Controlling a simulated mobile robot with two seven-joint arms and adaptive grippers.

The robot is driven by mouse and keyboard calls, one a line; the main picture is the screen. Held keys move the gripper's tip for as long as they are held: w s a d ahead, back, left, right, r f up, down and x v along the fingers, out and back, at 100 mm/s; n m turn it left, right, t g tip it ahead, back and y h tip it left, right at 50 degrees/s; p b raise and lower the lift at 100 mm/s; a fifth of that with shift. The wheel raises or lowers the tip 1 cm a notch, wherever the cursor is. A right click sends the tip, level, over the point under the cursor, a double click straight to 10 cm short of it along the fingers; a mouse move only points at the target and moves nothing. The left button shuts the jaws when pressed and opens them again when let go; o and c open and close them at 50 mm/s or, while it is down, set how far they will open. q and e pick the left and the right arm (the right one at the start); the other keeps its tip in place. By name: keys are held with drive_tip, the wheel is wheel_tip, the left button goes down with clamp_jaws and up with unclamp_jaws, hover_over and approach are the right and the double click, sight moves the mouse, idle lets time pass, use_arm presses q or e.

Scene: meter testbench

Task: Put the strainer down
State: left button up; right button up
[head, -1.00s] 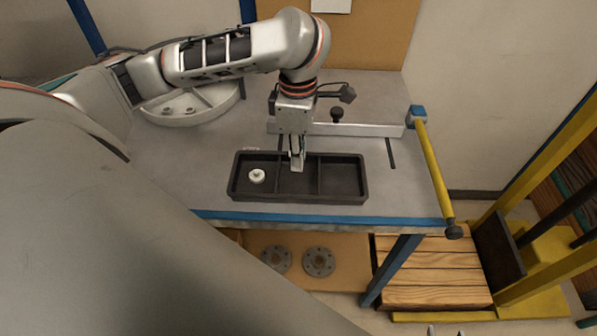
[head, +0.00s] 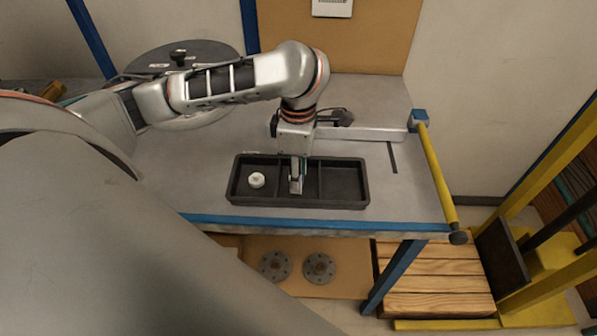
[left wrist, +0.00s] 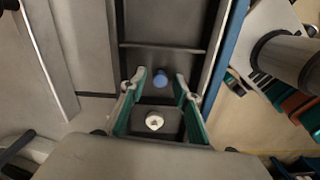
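A black tray (head: 340,203) with three compartments lies near the table's front edge. My left gripper (head: 297,187) points down into its middle compartment. In the left wrist view this gripper (left wrist: 160,75) is open, with its teal-lined fingers apart. A small blue piece (left wrist: 160,79), perhaps the strainer, is in the middle compartment between the fingers, with gaps on both sides. The gripper hides it in the head view. A small round white piece (head: 256,180) lies in the left compartment; it also shows in the left wrist view (left wrist: 154,121). My right gripper is out of view.
The tray's right compartment is empty. A grey beam (head: 365,133) lies behind the tray. A yellow bar (head: 436,175) runs along the table's right side. A dark disc with a knob (head: 180,55) is at the back left. Two flanges (head: 319,267) lie below the table.

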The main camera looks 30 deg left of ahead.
use_arm(q)
drive_tip(key=shift+r, duration=0.15)
wheel_tip(320, 180, up, 12)
drive_tip(key=p, duration=0.3)
drive_tip(key=shift+p, duration=0.35)
idle(0.3)
